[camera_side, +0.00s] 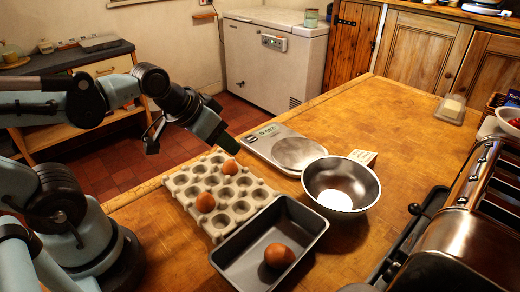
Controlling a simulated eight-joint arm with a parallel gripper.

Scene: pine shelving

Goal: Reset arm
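My arm reaches in from the left over the near-left edge of a wooden table (405,125). My gripper (190,143) is in the air left of and above the far end of a grey egg carton (240,208). Its two dark fingertips stand wide apart, and I see nothing between them. Brown eggs sit in the carton, one near the far end (229,167) and one near the left side (205,202). The gripper appears clear of both.
A grey loaf tin (228,265) holds a brown egg (279,256). A metal bowl (368,188) with something white inside stands beside a kitchen scale (262,147). A toaster (450,250) fills the right front. The table's back middle is clear.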

